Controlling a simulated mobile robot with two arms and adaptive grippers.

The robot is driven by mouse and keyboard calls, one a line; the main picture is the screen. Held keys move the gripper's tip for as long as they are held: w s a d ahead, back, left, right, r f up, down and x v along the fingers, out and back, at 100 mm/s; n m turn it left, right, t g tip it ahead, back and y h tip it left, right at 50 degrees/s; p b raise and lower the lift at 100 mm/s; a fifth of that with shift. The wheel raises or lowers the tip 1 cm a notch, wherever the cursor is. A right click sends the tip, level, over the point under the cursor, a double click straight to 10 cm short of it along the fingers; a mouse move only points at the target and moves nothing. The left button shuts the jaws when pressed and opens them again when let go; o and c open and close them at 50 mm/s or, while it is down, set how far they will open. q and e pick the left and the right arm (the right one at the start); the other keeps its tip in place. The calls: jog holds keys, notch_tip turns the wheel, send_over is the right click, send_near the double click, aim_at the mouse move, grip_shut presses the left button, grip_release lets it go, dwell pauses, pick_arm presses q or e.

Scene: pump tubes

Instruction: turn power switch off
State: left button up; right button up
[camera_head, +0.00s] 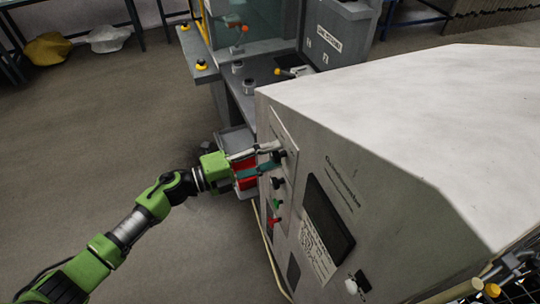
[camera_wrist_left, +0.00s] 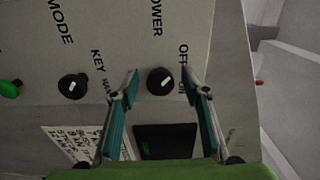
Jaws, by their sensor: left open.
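The power switch is a round black knob with a short white mark, on the grey control panel (camera_wrist_left: 110,30) under the word POWER. In the left wrist view the power switch (camera_wrist_left: 160,80) lies between the two fingers of my left gripper (camera_wrist_left: 160,74). The gripper is open, with a gap visible on each side of the knob. OFF and ON are printed to its right, partly covered by the right finger. In the head view my left gripper (camera_head: 277,157) reaches the panel's upper part; the power switch (camera_head: 279,157) is partly hidden by the fingers. My right gripper is out of view.
A second black knob, the key switch (camera_wrist_left: 73,86), sits left of the power switch, then a green button (camera_wrist_left: 10,89). A red button (camera_head: 273,220) and a dark screen (camera_head: 328,220) are on the same cabinet (camera_head: 390,100). Floor left of the cabinet is open.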

pick_arm(q)
jog(key=v, duration=1.2)
